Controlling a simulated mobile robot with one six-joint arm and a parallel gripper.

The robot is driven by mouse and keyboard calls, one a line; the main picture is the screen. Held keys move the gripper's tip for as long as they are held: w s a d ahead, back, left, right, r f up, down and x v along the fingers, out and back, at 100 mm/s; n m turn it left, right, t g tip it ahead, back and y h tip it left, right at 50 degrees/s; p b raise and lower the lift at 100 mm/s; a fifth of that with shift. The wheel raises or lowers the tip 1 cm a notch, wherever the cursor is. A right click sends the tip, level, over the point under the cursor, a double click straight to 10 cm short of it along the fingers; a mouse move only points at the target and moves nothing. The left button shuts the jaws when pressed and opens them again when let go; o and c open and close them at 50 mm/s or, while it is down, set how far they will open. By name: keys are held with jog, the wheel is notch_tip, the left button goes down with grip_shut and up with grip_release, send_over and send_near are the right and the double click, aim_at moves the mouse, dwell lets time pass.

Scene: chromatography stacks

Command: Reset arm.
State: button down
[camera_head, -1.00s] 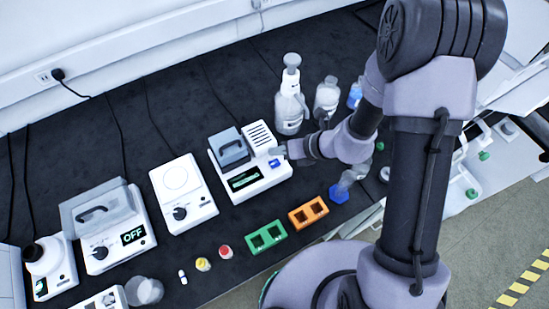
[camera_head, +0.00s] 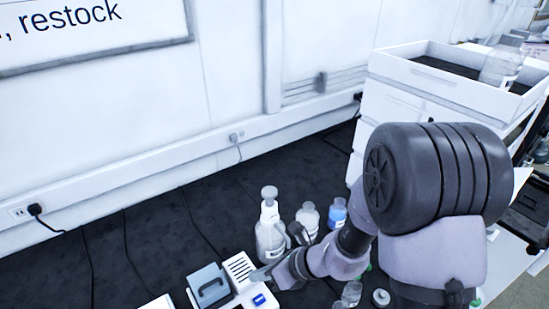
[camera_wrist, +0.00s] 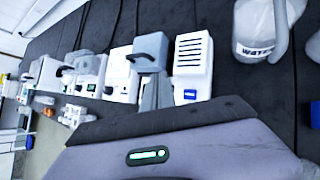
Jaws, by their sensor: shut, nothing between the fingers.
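My arm comes down the right side of the head view, and my gripper (camera_head: 264,273) is at its end, beside the white instrument with a grey lid (camera_head: 238,285). In the wrist view, my gripper (camera_wrist: 156,92) points toward the same instrument, with its fingers together and nothing held. The instrument has a vented top and a blue button, and stands on the dark bench. I cannot tell from these views how far the fingers are from it.
A wash bottle (camera_head: 270,238) marked WATER, a clear bottle (camera_head: 307,220) and a blue-liquid bottle (camera_head: 337,213) stand behind my gripper. A white drawer unit (camera_head: 385,95) with an open tray top stands at the back right.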

jog(key=s+d+r+n+h+b, duration=0.1)
jog(key=s+r+n, duration=0.2)
jog(key=r+n, duration=0.2)
jog(key=s+d+r+n+b, duration=0.1)
jog(key=s+d+r+n, duration=0.15)
jog(key=r+n, duration=0.3)
jog(key=s+d+r+n+t+h+b, duration=0.2)
jog(key=s+d+r+n+h, duration=0.4)
jog(key=s+d+n, duration=0.3)
jog(key=d+n+t, duration=0.1)
jog(key=d+n, duration=0.1)
jog(key=d, duration=0.1)
jog(key=shift+s+r, duration=0.3)
